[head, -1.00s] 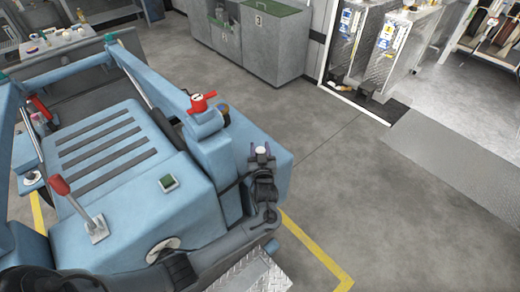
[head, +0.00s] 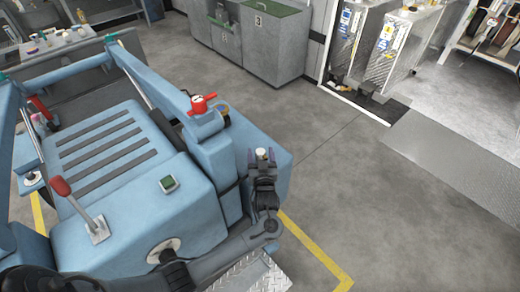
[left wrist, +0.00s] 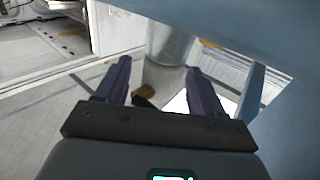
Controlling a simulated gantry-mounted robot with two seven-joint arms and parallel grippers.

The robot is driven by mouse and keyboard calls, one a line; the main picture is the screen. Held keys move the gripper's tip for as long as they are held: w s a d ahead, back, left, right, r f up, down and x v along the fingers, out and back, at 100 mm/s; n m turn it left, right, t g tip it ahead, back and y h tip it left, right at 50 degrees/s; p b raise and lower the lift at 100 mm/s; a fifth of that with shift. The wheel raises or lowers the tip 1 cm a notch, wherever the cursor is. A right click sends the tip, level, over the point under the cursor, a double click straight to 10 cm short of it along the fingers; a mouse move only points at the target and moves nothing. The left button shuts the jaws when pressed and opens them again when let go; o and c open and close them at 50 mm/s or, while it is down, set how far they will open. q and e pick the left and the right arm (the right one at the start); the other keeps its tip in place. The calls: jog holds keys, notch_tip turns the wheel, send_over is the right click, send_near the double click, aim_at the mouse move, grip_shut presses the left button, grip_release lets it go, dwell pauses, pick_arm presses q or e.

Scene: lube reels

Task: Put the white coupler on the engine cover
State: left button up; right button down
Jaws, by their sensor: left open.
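A small white piece (head: 262,153), which looks like the white coupler, shows between the fingertips of my left gripper (head: 262,157) at the right edge of the blue machine. In the left wrist view, my open left gripper (left wrist: 160,68) has its two purple fingers on either side of a pale, rounded piece (left wrist: 167,80). I see gaps beside it, and cannot tell whether either finger touches it. The engine cover (head: 105,145) is the blue top with dark slats, to the left of the gripper. My right gripper is not in view.
A red valve handle (head: 202,103) stands on the blue machine near the gripper. A red-knobbed lever (head: 85,208) and a green button (head: 169,184) are on the machine's near part. Blue frame bars (head: 150,83) border the cover. Open floor lies to the right.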

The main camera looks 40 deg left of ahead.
pick_arm(q)
jog(key=p+v, duration=0.1)
jog(key=v, duration=0.8)
jog(key=shift+s, duration=0.2)
jog(key=shift+d, duration=0.1)
